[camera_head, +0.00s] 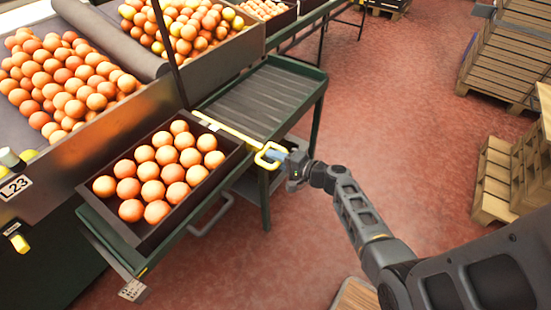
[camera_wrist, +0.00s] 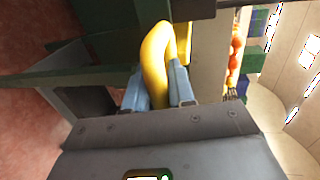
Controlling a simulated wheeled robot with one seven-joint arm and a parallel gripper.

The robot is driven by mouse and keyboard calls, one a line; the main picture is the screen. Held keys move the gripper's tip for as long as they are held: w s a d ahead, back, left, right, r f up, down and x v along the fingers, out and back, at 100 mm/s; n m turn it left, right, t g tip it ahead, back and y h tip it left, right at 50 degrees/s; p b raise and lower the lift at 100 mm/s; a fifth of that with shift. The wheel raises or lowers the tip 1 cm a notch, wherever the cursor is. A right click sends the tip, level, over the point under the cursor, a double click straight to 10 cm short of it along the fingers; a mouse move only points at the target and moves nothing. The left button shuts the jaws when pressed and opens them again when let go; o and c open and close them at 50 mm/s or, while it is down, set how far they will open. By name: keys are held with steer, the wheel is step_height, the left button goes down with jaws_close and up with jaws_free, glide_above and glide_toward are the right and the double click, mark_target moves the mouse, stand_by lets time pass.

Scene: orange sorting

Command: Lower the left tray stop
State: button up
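The tray stop is a yellow bar (camera_head: 228,129) running across the green stand, between the crate of oranges and the empty slatted section. Its looped yellow handle (camera_head: 268,153) sticks out past the stand's right edge. My gripper (camera_head: 275,155) is at this handle. In the wrist view the curved yellow handle (camera_wrist: 156,62) lies between my two blue-grey fingers (camera_wrist: 159,88), which appear closed against it on both sides. Part of the handle between the fingers is hidden.
A dark crate (camera_head: 116,225) full of oranges sits on the near part of the stand. The slatted section (camera_head: 262,98) beyond the bar is empty. Sloping bins of oranges (camera_head: 62,85) line the left. Wooden pallets (camera_head: 505,60) stand at right; the red floor (camera_head: 390,120) between is open.

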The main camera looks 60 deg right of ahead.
jaws_close()
steer(key=shift+f, duration=0.1)
step_height(320, 180, down, 5)
steer(key=b, duration=0.5)
steer(key=shift+s+b, duration=0.1)
steer(key=shift+b, duration=0.2)
steer(key=shift+o, duration=1.6)
jaws_free()
steer(key=shift+o, duration=0.7)
steer(key=v, duration=0.7)
steer(key=shift+s, duration=0.35)
